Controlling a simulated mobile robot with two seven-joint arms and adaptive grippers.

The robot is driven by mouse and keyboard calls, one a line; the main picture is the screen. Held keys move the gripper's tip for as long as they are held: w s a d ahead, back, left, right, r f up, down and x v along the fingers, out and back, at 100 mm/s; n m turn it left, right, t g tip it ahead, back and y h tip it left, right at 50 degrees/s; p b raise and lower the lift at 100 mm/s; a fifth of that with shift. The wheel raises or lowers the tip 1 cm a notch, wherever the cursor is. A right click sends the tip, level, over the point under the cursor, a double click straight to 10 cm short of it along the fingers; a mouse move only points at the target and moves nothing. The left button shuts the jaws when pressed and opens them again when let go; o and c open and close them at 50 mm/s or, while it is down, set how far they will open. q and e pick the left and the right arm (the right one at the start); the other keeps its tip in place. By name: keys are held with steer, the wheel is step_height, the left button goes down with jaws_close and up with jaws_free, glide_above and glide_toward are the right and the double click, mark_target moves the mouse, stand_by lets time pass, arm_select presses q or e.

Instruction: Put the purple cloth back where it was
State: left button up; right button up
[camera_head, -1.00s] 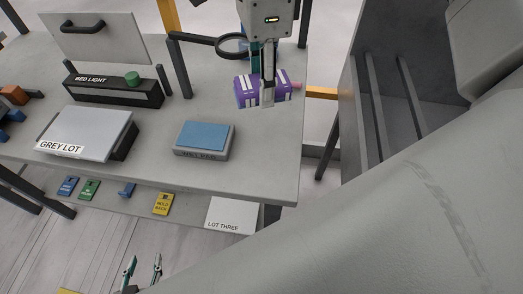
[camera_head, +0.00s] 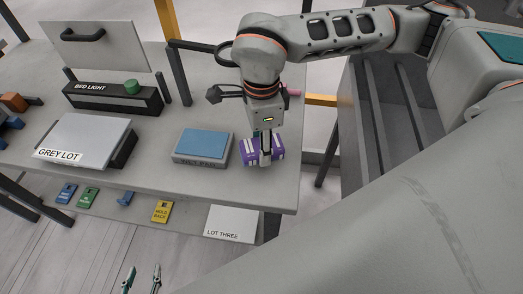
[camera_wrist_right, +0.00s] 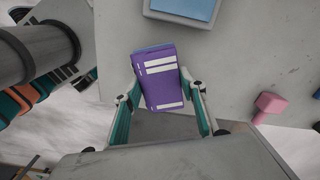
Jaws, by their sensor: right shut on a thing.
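The purple cloth (camera_head: 249,154) is a folded block with white stripes, over the right part of the stone slab (camera_head: 200,99), just right of the blue-topped grey block (camera_head: 203,142). My right gripper (camera_head: 265,158) comes down on it from above and is shut on it. In the right wrist view the cloth (camera_wrist_right: 160,82) sits between the two fingers. I cannot tell whether its underside touches the slab. My left gripper (camera_head: 143,268) is at the bottom of the head view, its fingers apart and empty, well away from the cloth.
A grey panel marked GREY LOT (camera_head: 82,138) and the BED LIGHT box (camera_head: 112,96) with a green button stand left. A pink thing (camera_wrist_right: 268,104) lies to the right in the wrist view. The LOT THREE card (camera_head: 230,224) and coloured tags hang at the front edge.

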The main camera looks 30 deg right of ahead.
steer(key=shift+f, duration=1.5)
steer(key=shift+f, duration=0.2)
steer(key=o, duration=1.1)
steer(key=shift+r, duration=0.1)
step_height(320, 180, up, 12)
steer(key=shift+f, duration=0.25)
steer(key=shift+r, duration=0.4)
